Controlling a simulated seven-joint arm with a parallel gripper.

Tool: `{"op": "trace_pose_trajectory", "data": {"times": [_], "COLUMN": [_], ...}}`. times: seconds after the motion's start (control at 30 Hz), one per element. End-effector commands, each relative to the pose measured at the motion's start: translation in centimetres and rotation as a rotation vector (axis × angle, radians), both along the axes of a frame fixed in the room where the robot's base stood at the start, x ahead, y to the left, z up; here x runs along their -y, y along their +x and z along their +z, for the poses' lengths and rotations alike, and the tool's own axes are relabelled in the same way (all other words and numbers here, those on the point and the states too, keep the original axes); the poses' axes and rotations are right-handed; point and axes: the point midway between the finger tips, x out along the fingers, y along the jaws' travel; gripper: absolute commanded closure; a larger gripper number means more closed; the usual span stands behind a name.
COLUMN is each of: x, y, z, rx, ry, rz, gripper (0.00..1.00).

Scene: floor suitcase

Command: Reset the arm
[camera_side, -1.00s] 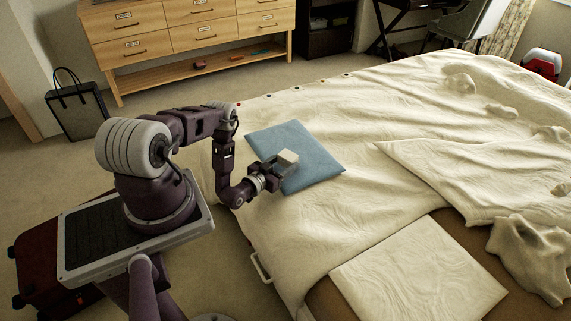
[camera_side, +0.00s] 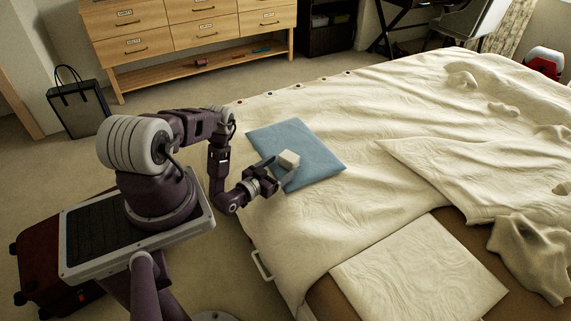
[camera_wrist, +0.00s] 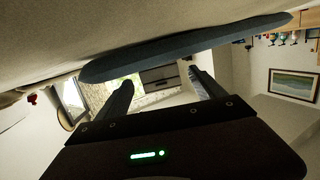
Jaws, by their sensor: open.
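My gripper (camera_side: 279,170) is open and empty at the near left edge of a blue folded cloth (camera_side: 318,158) on the bed. Its two fingers are spread apart. A small white block (camera_side: 289,158) rests on the cloth just beyond the fingertips. In the wrist view my gripper (camera_wrist: 160,80) shows both fingers apart with nothing between them. The blue cloth (camera_wrist: 190,55) shows there as a flat slab near the top of a picture that appears upside down. I cannot make out the white block in that view.
The bed (camera_side: 400,110) with a rumpled cream cover fills the right side. Several small coloured things line its far left edge. A wooden drawer unit (camera_side: 195,40) and a dark bag (camera_side: 79,105) stand behind. A dark red suitcase (camera_side: 38,245) lies on the floor at left.

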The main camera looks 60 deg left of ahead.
Motion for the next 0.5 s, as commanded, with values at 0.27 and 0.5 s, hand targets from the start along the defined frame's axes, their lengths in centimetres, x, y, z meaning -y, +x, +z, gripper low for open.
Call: {"op": "trace_pose_trajectory", "data": {"times": [0.27, 0.5], "x": [1.6, 1.6], "y": [-3.9, -4.0], "z": [0.5, 0.6], "rx": [-0.001, 0.0], "ry": [-0.001, 0.0], "rz": [-0.001, -0.001], "gripper": [0.22, 0.22]}}
